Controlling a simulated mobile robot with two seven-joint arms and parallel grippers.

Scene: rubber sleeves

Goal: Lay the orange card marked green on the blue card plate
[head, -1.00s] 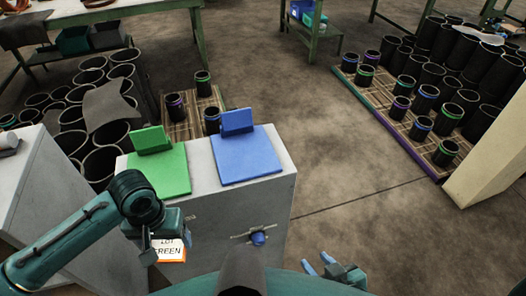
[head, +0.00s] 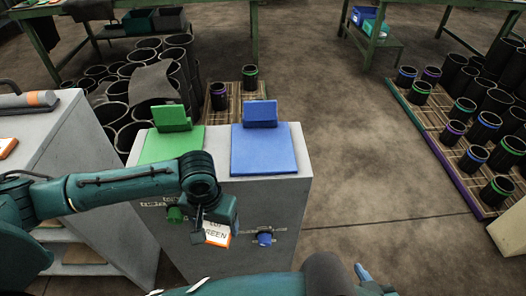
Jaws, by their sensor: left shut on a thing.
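The orange-edged white card marked green (head: 218,235) is in my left gripper (head: 203,224). My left gripper is shut on it and holds it in front of the grey cabinet's front face, below the plates. The blue card plate (head: 262,158) lies on the cabinet top, with a raised blue block at its back edge; its surface is bare. The card is in front of it and to its left in the picture. My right gripper (head: 364,276) shows only in part at the bottom edge, with a blue finger in sight; its opening is hidden.
A green card plate (head: 160,150) lies left of the blue one. The grey cabinet (head: 292,205) has a green knob (head: 175,215) and a blue knob (head: 264,238) on its front. Another orange-edged card (head: 7,147) lies on the left cabinet. Black sleeves stand on pallets behind and right.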

